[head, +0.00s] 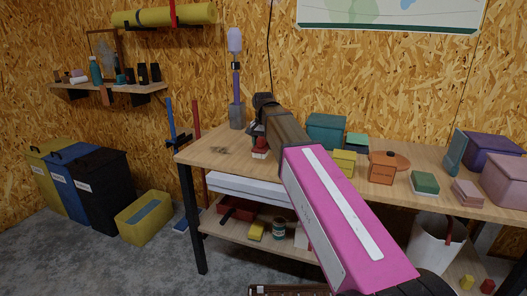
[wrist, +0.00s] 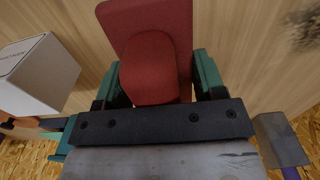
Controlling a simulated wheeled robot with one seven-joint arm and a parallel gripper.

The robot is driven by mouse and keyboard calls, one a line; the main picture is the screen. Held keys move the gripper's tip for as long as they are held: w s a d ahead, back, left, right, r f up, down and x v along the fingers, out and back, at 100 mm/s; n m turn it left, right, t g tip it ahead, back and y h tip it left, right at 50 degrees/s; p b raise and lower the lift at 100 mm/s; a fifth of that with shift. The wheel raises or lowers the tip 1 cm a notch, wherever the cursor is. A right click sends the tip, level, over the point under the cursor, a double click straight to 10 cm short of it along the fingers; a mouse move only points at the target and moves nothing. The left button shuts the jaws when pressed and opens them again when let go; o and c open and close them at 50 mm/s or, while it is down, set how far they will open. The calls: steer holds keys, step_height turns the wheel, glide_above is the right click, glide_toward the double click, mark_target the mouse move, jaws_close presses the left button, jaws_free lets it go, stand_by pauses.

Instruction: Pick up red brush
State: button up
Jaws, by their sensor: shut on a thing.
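The red brush (wrist: 150,20) has a flat red body with a rounded red grip (wrist: 150,68) on top in the wrist view. My gripper (wrist: 155,80) has its two green-edged fingers on either side of the rounded grip and is shut on it. In the head view the red brush (head: 260,153) is small and partly hidden under my gripper (head: 259,138), near the left part of the bench top. I cannot tell whether the brush touches the bench or is just above it.
The plank bench (head: 205,152) has bare wood to the left of the brush. A white box (wrist: 40,75) stands left in the wrist view. A grey holder (head: 237,116) with a purple-topped item stands behind. A teal box (head: 325,128) and a yellow box (head: 343,162) stand to the right.

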steer(key=s+a+r, duration=0.6)
steer(key=s+r, duration=0.1)
steer(key=s, duration=0.2)
steer(key=shift+s+a, duration=0.2)
steer(key=shift+s, duration=0.2)
steer(key=shift+o, duration=0.9)
steer(key=shift+c, duration=0.2)
